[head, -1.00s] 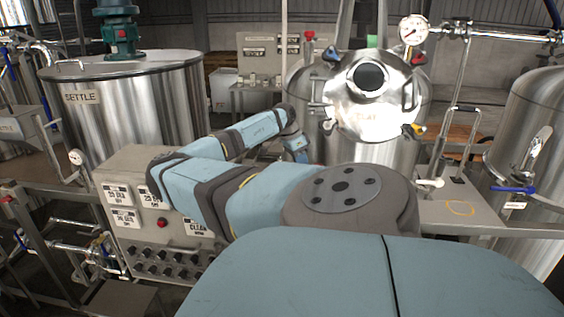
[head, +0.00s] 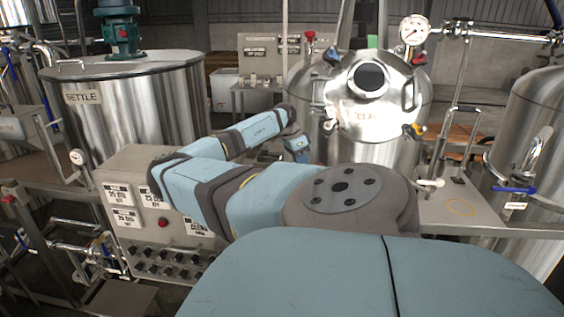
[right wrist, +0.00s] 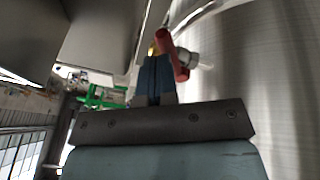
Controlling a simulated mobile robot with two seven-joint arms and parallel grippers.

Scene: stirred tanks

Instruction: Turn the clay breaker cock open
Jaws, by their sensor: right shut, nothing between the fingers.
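In the right wrist view, a red cock handle (right wrist: 176,57) on a pale metal fitting stands out from the side of a steel tank. No label shows there to tell which cock it is. My right gripper (right wrist: 155,62) is shut and empty, its blue fingers just left of the red handle, very close to it; I cannot tell if they touch. In the head view my right arm reaches to the left side of the central steel vessel (head: 352,150), where its fingertips and that cock are hidden. My left gripper is not in view.
A grey control box (head: 160,215) with knobs and labels stands below my arm. The settle tank (head: 150,110) is at left, another steel tank (head: 535,130) at right. A grey panel (head: 275,55) stands behind. The vessel's wall runs close along the gripper's right in the wrist view.

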